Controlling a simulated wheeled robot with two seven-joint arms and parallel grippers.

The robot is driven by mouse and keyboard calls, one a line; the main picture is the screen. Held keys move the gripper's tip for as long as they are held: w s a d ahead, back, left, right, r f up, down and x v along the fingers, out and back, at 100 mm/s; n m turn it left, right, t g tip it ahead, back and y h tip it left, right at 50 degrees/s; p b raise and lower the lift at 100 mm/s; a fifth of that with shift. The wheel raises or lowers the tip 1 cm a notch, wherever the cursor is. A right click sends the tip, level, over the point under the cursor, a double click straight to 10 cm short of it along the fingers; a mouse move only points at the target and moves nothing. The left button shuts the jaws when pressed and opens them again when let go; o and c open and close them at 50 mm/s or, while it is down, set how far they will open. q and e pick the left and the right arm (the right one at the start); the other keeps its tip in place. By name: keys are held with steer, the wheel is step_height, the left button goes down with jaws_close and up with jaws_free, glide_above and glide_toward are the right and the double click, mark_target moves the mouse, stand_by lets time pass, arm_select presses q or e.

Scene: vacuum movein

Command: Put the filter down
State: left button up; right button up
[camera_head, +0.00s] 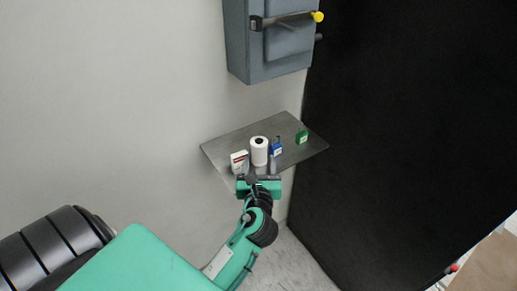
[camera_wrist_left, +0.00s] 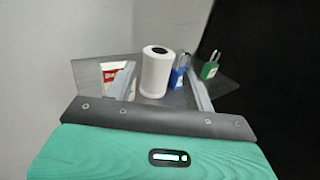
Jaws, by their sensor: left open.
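The filter (camera_head: 259,151) is a white upright cylinder with a dark hole in its top. In the left wrist view the filter (camera_wrist_left: 155,72) shows between the two open fingers, with a gap on each side. My right gripper is not in view.
A white and red box (camera_head: 239,161) stands close left of the filter. A blue padlock (camera_head: 277,149) stands close right, and a green padlock (camera_head: 302,137) farther right. A grey cabinet (camera_head: 265,45) with a yellow-tipped handle hangs above. The back of the shelf is clear.

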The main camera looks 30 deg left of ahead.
mark_target(259, 147)
arm_select(q)
steer(key=x, duration=0.4)
steer(key=shift+p, duration=0.3)
steer(key=shift+w+a, duration=0.3)
steer(key=shift+w, duration=0.1)
steer(key=p+x, duration=0.1)
steer(key=x, duration=0.2)
steer(key=shift+w+a, duration=0.25)
steer(key=shift+w, duration=0.1)
steer(key=shift+w+a+f, duration=0.1)
steer(key=shift+w+a, duration=0.1)
steer(key=shift+w, duration=0.15)
steer(key=shift+s, duration=0.1)
steer(key=shift+c, duration=0.2)
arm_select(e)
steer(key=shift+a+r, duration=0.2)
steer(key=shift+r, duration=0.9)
arm_select(q)
steer(key=c, duration=0.7)
steer(key=shift+c, duration=0.2)
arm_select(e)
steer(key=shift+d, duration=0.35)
